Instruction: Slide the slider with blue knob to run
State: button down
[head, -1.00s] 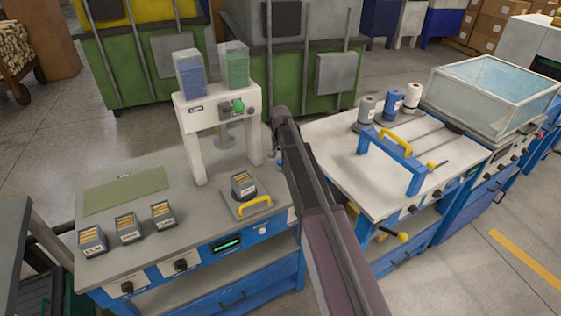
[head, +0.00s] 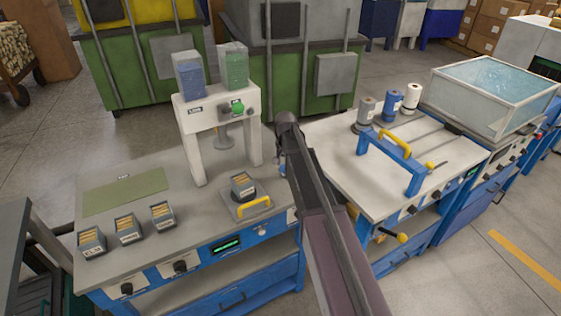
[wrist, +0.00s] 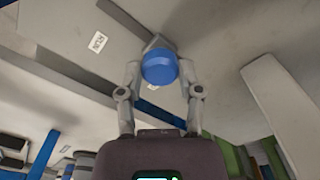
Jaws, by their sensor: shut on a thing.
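In the wrist view a round blue knob (wrist: 159,67) sits between the two fingertips of my gripper (wrist: 160,72), which is shut on it. The knob is on a short grey slider block (wrist: 155,43) in front of a pale panel. A small white label (wrist: 98,40) is on the panel to the upper left of the knob; its lettering is too small to read surely. In the head view my arm crosses the middle of the picture, and neither my gripper nor the blue knob can be made out.
The left bench (head: 215,215) carries a white press (head: 219,116) and several small boxes. The right bench (head: 345,165) has a blue frame with a yellow handle (head: 394,140). Green bins (head: 310,102) stand behind. My arm lies over the gap between the benches.

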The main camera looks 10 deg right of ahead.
jog(key=s, duration=0.2)
jog(key=s+d, duration=0.2)
jog(key=s, duration=0.1)
jog(key=shift+s, duration=0.35)
jog(key=shift+c, duration=1.3)
grip_release()
jog(key=shift+s+f, duration=0.1)
jog(key=shift+a, duration=0.1)
